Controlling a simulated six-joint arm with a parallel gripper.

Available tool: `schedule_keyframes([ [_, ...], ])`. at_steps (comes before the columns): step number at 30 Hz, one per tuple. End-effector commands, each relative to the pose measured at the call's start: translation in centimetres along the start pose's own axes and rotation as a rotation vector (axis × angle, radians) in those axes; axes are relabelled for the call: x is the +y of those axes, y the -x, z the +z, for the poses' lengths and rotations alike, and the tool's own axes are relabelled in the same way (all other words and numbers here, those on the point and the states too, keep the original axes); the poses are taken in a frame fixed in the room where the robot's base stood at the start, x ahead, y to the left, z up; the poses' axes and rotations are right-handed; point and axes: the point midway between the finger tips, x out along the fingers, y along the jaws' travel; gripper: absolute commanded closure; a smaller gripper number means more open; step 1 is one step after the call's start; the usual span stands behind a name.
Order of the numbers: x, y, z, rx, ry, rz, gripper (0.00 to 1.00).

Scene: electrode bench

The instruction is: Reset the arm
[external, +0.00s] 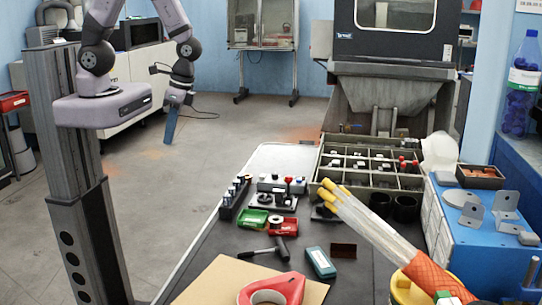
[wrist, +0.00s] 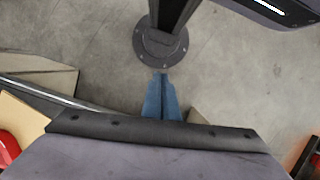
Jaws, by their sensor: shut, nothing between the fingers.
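My gripper (external: 171,124) hangs from my arm at the upper left of the external view, pointing down over open floor, left of the bench and well clear of it. Its blue fingers are together with nothing between them. The wrist view shows the same blue fingers (wrist: 160,95) side by side over the grey floor, near the round foot of my column. My arm is bent, with its upper part cut off by the top of the external view.
The bench (external: 195,262) holds a compartment tray (external: 322,172), red tape dispenser (external: 290,287), teal box (external: 320,262), hammer (external: 262,252) and yellow-tipped tubes (external: 350,215). A white cabinet (external: 135,85) stands behind my arm. The floor (external: 215,150) between them is clear.

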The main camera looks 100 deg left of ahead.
Motion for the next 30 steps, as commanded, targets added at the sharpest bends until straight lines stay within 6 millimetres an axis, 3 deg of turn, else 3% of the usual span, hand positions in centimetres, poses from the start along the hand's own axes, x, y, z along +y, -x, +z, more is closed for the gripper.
schedule_keyframes([
  [4,1.2,2.1,2.0,0.083,-0.062,-0.017,1.00],
  [13,3.5,6.8,0.6,0.280,-0.160,-0.026,1.00],
  [30,4.3,7.2,0.5,0.299,-0.195,-0.029,1.00],
])
